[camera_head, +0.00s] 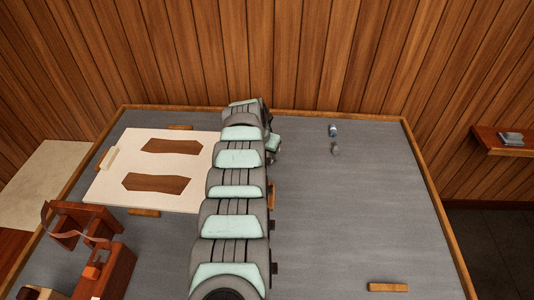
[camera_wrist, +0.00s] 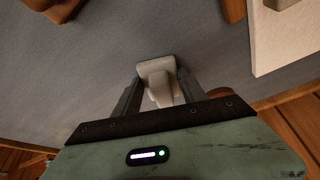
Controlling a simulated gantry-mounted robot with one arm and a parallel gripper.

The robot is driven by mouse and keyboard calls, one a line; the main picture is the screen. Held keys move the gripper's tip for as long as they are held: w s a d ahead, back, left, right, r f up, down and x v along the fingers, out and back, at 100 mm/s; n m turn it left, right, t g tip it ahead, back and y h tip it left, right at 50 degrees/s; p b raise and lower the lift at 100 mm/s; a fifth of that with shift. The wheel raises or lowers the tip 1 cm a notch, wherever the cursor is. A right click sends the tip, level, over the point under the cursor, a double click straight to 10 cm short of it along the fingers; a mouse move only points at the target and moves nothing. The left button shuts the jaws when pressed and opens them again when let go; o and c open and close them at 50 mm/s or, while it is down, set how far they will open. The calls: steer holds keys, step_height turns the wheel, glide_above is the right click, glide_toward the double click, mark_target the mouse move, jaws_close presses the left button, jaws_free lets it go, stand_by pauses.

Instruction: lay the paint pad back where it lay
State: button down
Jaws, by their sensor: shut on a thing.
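My gripper (camera_wrist: 160,82) is shut on a pale grey-white piece, which I take to be the paint pad (camera_wrist: 157,67). The pad sits between the two dark fingers in the wrist view, its wide end facing away from the gripper body. Grey table surface (camera_wrist: 115,50) shows around and beyond it. I cannot tell whether the pad touches the surface. In the head view my arm reaches across the middle of the table (camera_head: 350,220) toward the back edge. The arm hides most of the gripper there, and I cannot make out the pad.
A white panel (camera_head: 118,190) with two brown patches lies left of my arm, a cream block (camera_head: 108,158) at its left end. Wooden pieces (camera_head: 115,272) stand front left. Two small items (camera_head: 333,130) lie back right. A wood strip (camera_head: 388,287) lies front right; the right middle is clear.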

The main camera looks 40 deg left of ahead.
mark_target(267, 153)
steer(key=shift+w, duration=0.1)
steer(key=shift+f, duration=0.1)
steer(key=c, duration=0.6)
jaws_free()
steer(key=shift+c, duration=0.2)
steer(key=p+v, duration=0.4)
steer(key=shift+w+d, duration=0.1)
steer(key=shift+w, duration=0.1)
steer(key=shift+s+r, duration=0.2)
steer(key=shift+r, duration=0.15)
steer(key=p+v, duration=0.4)
steer(key=v, duration=0.3)
steer(key=shift+s+r, duration=0.25)
steer(key=shift+s, duration=0.05)
